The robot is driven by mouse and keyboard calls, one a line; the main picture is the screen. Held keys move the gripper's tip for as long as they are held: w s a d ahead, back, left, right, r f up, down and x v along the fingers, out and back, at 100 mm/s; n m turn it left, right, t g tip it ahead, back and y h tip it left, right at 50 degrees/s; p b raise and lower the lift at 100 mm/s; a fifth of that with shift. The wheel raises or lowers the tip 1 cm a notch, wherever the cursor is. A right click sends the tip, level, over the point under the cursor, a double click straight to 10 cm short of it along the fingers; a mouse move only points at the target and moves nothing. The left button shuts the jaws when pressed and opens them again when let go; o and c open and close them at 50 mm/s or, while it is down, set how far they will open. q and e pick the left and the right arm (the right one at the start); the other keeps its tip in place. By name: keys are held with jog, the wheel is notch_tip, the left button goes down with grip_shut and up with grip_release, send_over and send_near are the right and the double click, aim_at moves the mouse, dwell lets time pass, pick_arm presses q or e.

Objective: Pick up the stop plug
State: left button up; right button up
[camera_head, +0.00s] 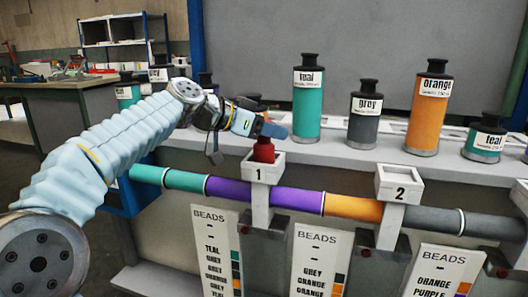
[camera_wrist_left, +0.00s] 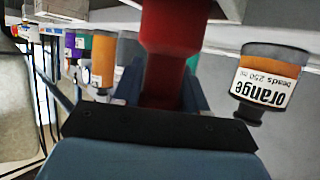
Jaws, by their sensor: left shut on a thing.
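The stop plug (camera_head: 263,151) is red and stands upright at the white funnel box marked 1 (camera_head: 260,174). Its lower end is at the box's mouth, and I cannot tell how deep it sits. My left gripper (camera_head: 266,131) reaches in from the left and is shut on the plug's upper part. In the left wrist view the red plug (camera_wrist_left: 168,35) rises between the fingers of my left gripper (camera_wrist_left: 163,85). The fingers hide part of the plug. My right gripper is not in view.
A tall teal bottle (camera_head: 307,115) stands on the ledge just right of the gripper. A grey bottle (camera_head: 363,128), an orange bottle (camera_head: 428,118) and a short teal bottle (camera_head: 484,146) stand farther right. A coloured tube (camera_head: 297,200) and box 2 (camera_head: 398,183) are in front.

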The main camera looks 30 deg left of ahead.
pick_arm(q)
grip_shut()
jog(key=shift+r, duration=0.1)
